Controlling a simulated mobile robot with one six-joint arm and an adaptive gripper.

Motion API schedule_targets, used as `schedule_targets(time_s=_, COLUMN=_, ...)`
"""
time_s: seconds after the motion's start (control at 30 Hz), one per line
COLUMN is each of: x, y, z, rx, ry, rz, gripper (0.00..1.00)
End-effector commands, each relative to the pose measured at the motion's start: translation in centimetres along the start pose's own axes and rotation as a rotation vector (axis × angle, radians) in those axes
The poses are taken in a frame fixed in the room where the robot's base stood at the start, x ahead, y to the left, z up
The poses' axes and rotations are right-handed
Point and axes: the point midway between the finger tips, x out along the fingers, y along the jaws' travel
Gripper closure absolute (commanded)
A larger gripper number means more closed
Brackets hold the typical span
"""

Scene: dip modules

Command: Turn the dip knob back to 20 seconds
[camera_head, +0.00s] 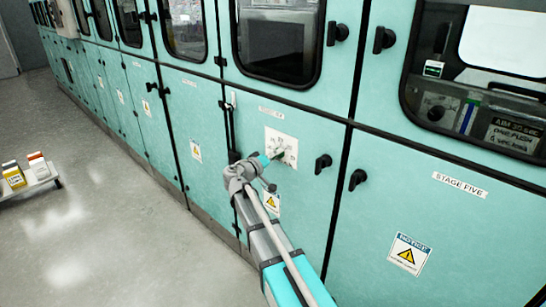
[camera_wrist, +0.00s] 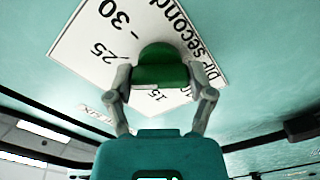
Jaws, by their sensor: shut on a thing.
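The green dip knob (camera_wrist: 160,66) sits on a white dial plate (camera_wrist: 88,42) fixed to a teal cabinet door. My gripper (camera_wrist: 160,74) is shut on the knob, one finger on each side of it. The plate is upside down or tilted in the wrist view, with 25 and 30 left of the knob, 15 just below it, and "dip seconds" at upper right. The 20 mark is hidden, and I cannot tell where the knob points. In the head view the plate (camera_head: 286,136) shows at my gripper (camera_head: 277,156), with the knob mostly covered.
Black door handles (camera_head: 323,162) and (camera_head: 357,179) stick out right of the dial. A notice sign (camera_head: 409,254) is on the door labelled stage five. A low cart (camera_head: 38,183) with bottles stands at the left on an otherwise clear floor.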

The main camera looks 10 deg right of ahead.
Motion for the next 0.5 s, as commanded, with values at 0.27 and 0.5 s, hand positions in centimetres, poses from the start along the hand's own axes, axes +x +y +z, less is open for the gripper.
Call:
schedule_targets(time_s=0.27, x=0.27, y=0.11, z=0.04, rx=-0.223, ry=-0.003, rz=0.005, gripper=0.79)
schedule_targets(time_s=0.5, x=0.29, y=0.13, z=0.05, rx=-0.422, ry=-0.005, rz=0.005, gripper=0.79)
